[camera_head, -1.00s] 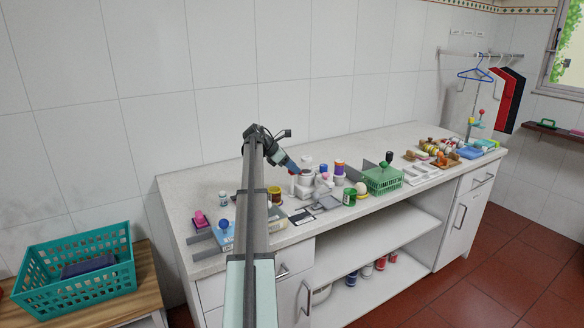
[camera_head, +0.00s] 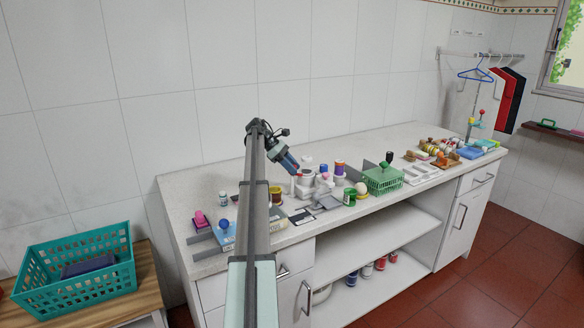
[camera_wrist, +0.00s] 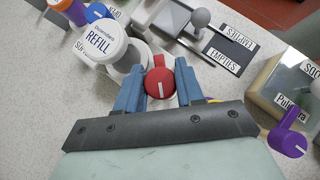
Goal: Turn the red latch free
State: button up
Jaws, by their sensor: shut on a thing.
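The red latch (camera_wrist: 160,84) is a round red knob with a white line on its face, in the middle of the wrist view. My gripper (camera_wrist: 160,68) has its two blue fingers on either side of the knob and is shut on it. The white line points roughly down toward my palm. A white base under the knob shows only in part. In the head view my gripper (camera_head: 294,167) reaches down to a white fixture (camera_head: 305,184) on the counter; the red latch cannot be made out clearly there.
A white tub with a "REFILL" lid (camera_wrist: 100,42) stands close left of my fingers. A grey ball-topped lever (camera_wrist: 200,18) and label plates are beyond. A purple knob (camera_wrist: 288,140) is at right. A green basket (camera_head: 383,180) stands farther along the counter.

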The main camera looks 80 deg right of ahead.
jog(key=shift+s, duration=0.1)
jog(key=o, duration=1)
